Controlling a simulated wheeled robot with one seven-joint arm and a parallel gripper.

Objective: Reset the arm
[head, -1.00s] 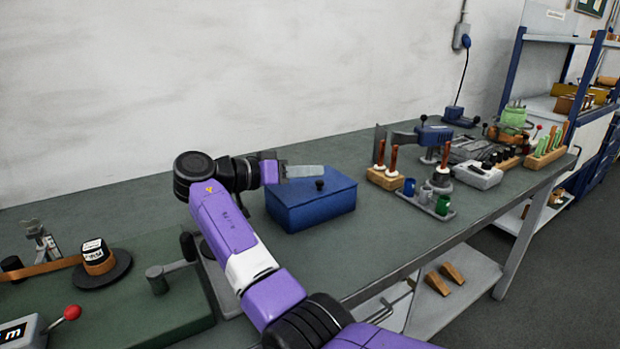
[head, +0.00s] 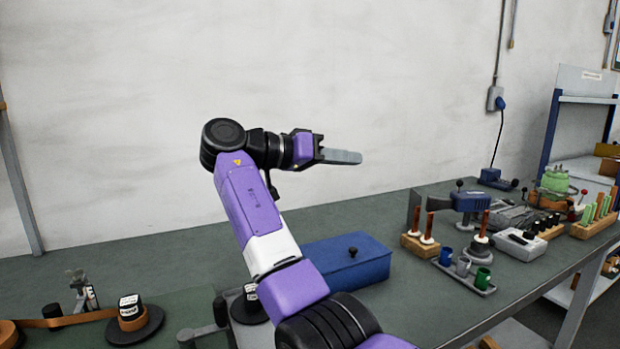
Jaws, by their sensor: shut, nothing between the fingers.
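My gripper (head: 342,156) is raised in front of the bare wall, well above the bench. Its grey fingers are together, point to the right and hold nothing. My purple and black arm rises from the bottom of the view and hides part of the bench. The blue lidded box (head: 350,262) with a black knob stands on the bench, below the gripper and apart from it.
A black spool with copper foil (head: 131,318) lies on the bench at lower left. Wooden blocks with upright tools (head: 420,244), a tray of small cups (head: 464,270) and a blue device (head: 468,201) stand at right. The space around the gripper is clear.

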